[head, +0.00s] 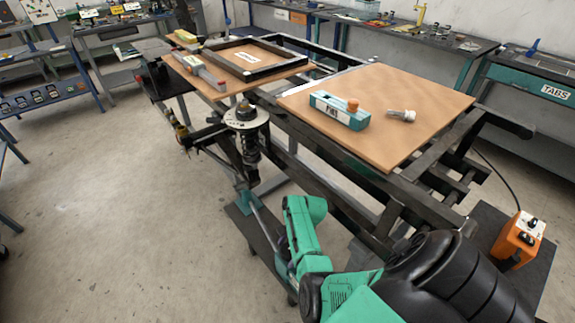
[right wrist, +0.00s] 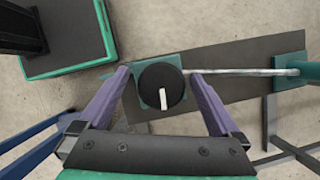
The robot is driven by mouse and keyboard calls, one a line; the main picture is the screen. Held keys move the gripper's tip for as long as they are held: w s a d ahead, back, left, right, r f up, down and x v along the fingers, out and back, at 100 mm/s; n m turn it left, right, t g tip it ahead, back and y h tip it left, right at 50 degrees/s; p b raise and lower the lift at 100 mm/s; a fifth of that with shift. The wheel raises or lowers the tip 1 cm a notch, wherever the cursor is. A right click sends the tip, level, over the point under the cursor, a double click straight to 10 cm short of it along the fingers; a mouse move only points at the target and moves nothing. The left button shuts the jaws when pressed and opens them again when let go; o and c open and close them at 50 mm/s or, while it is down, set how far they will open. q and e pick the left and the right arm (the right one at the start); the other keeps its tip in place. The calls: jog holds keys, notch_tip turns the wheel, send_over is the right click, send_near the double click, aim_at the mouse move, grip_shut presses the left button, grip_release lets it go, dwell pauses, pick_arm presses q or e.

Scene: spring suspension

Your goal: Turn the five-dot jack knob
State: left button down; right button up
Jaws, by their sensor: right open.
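In the right wrist view a round black knob (right wrist: 172,78) with a white pointer bar sits on a teal block (right wrist: 146,98). The bar points towards the bottom of that view. No dots can be made out. My right gripper (right wrist: 158,72) is open, its two purple fingers on either side of the knob, with gaps at both sides. Whether they are level with the knob cannot be told. In the head view my right arm reaches down beside the bench, and its fingers and the knob cannot be made out. My left gripper is not in view.
A metal rod (right wrist: 240,71) runs from the teal block to another teal block (right wrist: 289,69) over a dark plate (right wrist: 215,55). A spring strut (head: 246,115) stands beside the bench board (head: 425,95). An orange control box (head: 518,240) is at the right. The floor at left is clear.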

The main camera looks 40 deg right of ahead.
jog(key=shift+w+d, duration=0.1)
jog(key=c, duration=1.4)
jog(key=shift+n, duration=0.3)
